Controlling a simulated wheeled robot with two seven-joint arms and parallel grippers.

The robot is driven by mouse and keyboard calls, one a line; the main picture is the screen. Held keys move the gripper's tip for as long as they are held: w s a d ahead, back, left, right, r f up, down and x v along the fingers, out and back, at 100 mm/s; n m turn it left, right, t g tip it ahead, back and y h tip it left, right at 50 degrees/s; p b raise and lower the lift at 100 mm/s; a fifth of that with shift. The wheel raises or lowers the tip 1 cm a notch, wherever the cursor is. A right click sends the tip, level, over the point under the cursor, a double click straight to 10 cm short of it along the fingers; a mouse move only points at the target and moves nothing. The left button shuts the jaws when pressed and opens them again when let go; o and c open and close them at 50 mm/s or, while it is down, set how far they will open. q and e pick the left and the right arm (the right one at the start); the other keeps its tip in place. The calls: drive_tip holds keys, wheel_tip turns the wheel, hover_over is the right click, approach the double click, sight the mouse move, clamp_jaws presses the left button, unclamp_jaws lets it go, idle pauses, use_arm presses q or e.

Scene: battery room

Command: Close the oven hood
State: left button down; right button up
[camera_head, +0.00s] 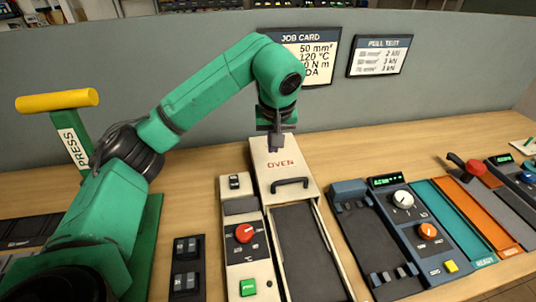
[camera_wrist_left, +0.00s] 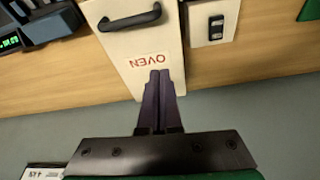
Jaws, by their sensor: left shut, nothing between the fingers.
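The oven hood (camera_head: 283,163) is a cream cover with red OVEN lettering and a black handle (camera_head: 290,184). It sits over the back part of the oven, and the dark oven bed (camera_head: 305,245) in front of it is uncovered. My left gripper (camera_head: 275,147) is shut and empty, pointing down at the back end of the hood. In the left wrist view the shut fingers (camera_wrist_left: 158,80) lie in front of the hood (camera_wrist_left: 140,50), just by the lettering; I cannot tell whether they touch it. The handle (camera_wrist_left: 128,18) is beyond the fingertips. My right gripper is not in view.
A cream control panel (camera_head: 241,245) with a red knob and green button adjoins the oven on the left. A blue-grey unit (camera_head: 365,240) with knobs stands to the right. A green press with a yellow handle (camera_head: 57,100) stands at left. A grey wall rises behind.

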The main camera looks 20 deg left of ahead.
use_arm(q)
drive_tip(key=p, duration=0.3)
hover_over(274, 175)
drive_tip(key=f, duration=0.8)
drive_tip(key=shift+s+f, duration=0.15)
drive_tip(key=shift+s, duration=0.25)
drive_tip(key=s, duration=0.1)
drive_tip(key=s+d+p, duration=0.1)
drive_tip(key=s, duration=0.1)
drive_tip(key=shift+d+r+p, duration=0.25)
drive_tip(key=shift+d+p, duration=0.05)
drive_tip(key=shift+d, duration=0.05)
drive_tip(key=shift+s+d, duration=0.2)
drive_tip(key=shift+s, duration=0.15)
drive_tip(key=shift+w+a+f, duration=0.1)
drive_tip(key=shift+w+f, duration=0.05)
drive_tip(key=shift+w, duration=0.05)
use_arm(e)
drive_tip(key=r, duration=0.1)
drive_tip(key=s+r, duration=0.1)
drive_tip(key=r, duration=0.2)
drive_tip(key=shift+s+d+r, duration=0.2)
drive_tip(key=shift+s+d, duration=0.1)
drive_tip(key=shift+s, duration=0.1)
